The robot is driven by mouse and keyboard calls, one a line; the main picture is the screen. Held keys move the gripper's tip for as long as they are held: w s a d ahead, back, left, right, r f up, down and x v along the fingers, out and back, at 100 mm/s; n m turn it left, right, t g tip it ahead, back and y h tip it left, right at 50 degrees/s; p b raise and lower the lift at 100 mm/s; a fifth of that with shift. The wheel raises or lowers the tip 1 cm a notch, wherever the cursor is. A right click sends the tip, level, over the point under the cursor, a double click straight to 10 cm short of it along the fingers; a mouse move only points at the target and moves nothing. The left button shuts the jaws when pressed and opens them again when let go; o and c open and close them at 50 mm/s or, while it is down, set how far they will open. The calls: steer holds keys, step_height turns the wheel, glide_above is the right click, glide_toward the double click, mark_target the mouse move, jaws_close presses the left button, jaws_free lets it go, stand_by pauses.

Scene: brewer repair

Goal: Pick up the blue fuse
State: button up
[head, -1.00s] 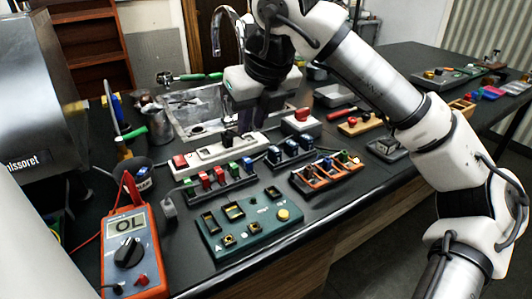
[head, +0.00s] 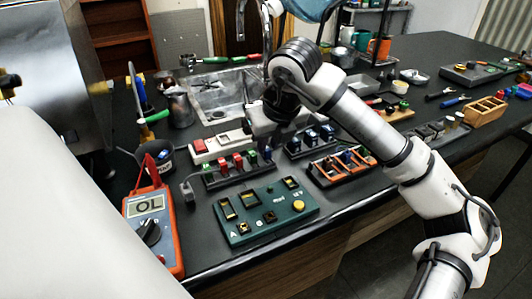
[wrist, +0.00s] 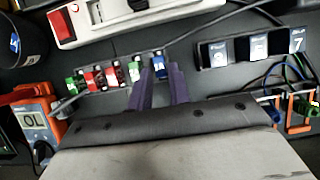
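The blue fuse (wrist: 160,67) stands at the right end of a black rack (wrist: 95,86), beside green and red fuses, in the wrist view. In the head view it shows small at the rack's right end (head: 268,153), just below my gripper. My gripper (wrist: 161,72) points at the rack, its two purple fingers apart, one on each side of the blue fuse. I cannot tell whether they touch it. The green fuse (wrist: 135,72) is just left of the left finger. In the head view my fingertips are hidden.
A white power strip (head: 222,145) lies behind the rack. Another black rack (head: 308,142) with dark blue blocks and an orange rack (head: 342,165) stand to the right. A green panel (head: 265,212) is in front. An orange multimeter (head: 152,230) stands at the left.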

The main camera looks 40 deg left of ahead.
mark_target(266, 154)
steer(key=shift+x, duration=1.3)
jaws_close()
